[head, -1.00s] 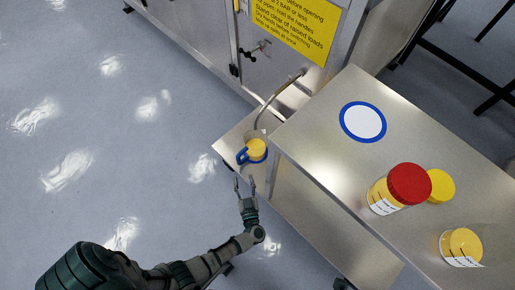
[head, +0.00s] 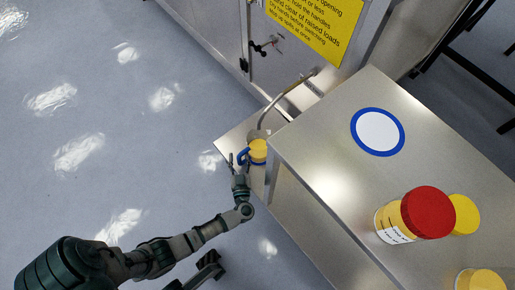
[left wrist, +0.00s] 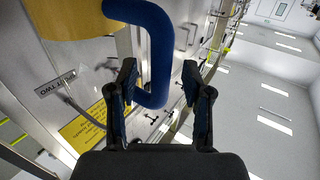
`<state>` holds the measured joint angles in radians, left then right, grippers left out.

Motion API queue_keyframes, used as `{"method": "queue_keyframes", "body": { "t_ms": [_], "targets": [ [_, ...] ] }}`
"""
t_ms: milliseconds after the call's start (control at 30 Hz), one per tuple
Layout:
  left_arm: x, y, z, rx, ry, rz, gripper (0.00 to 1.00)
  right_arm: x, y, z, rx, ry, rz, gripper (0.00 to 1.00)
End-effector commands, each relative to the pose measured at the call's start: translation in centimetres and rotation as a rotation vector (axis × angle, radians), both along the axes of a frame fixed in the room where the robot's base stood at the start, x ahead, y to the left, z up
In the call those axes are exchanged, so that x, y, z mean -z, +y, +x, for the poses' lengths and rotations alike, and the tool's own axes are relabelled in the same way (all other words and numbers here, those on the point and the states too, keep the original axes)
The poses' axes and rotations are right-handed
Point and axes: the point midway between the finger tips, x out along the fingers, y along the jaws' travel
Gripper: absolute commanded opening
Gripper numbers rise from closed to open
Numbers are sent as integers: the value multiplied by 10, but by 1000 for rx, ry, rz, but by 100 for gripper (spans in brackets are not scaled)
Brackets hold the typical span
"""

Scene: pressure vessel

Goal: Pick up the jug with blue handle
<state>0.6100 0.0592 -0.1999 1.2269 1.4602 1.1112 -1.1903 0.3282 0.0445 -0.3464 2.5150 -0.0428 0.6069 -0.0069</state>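The jug with blue handle (head: 258,149) has a yellow top and stands on a low metal shelf (head: 232,141) beside the bench. Its blue handle (head: 243,156) points left, toward my arm. My left gripper (head: 237,162) is right at the handle. In the left wrist view, the thick blue handle (left wrist: 158,50) reaches down between the two open fingers of the left gripper (left wrist: 160,66), with gaps on both sides. Part of the jug's yellow body (left wrist: 70,18) shows at the top left there. My right gripper is not in view.
A metal bench (head: 330,170) stands right of the jug. It carries a white disc with a blue rim (head: 378,132), a red-lidded yellow jar (head: 400,222) and other yellow containers (head: 465,213). A curved metal pipe (head: 282,98) and a cabinet with a yellow sign (head: 318,25) are behind.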

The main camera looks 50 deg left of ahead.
Motion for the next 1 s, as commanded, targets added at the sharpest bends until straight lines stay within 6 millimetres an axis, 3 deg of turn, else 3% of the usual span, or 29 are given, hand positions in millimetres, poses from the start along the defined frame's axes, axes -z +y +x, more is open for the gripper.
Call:
{"method": "queue_keyframes", "body": {
  "t_ms": [33,200,667,767,833,1000],
  "targets": [
    [0,0,0,0,0,0,40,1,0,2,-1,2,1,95],
    [0,0,0,0,0,0,0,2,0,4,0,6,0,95],
    [-5,0,0,0,-2,0,0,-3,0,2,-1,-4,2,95],
    [-12,-1,1,0,-5,0,0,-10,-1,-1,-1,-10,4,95],
    [-20,-1,2,0,-7,-1,0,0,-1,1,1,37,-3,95],
    [-43,0,3,-1,-11,0,0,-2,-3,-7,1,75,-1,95]
  ]
}}
